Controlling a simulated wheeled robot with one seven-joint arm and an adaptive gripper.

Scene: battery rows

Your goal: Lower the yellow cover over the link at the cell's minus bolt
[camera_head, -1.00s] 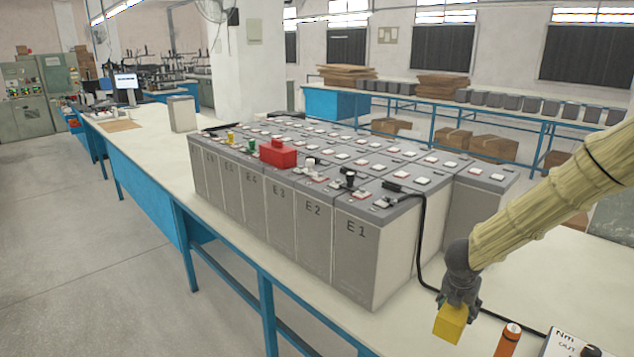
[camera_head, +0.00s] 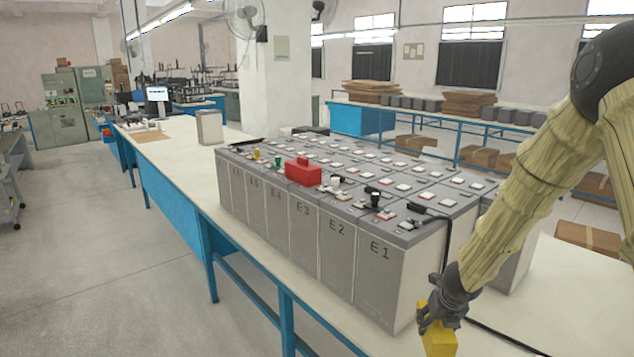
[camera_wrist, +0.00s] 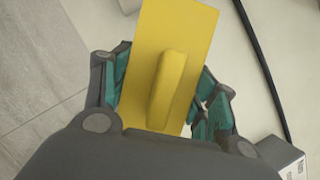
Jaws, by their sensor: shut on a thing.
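The yellow cover (camera_head: 440,341) is held in my gripper (camera_head: 438,318) at the lower right, low beside the front right corner of the battery block. In the wrist view the yellow cover (camera_wrist: 165,70) shows as a flat plate with a raised grip, and the teal-padded fingers of my gripper (camera_wrist: 160,100) close on both sides of it. The cells (camera_head: 379,270) stand in rows labelled E1, E2, E3 and onward. Small bolts, links and pads sit on their tops. I cannot tell from here which bolt is the minus one.
A red block (camera_head: 303,174) and small black, white, green and yellow caps stand on the cell tops. A black cable (camera_head: 502,336) runs from the E1 top down onto the bench (camera_head: 560,290).

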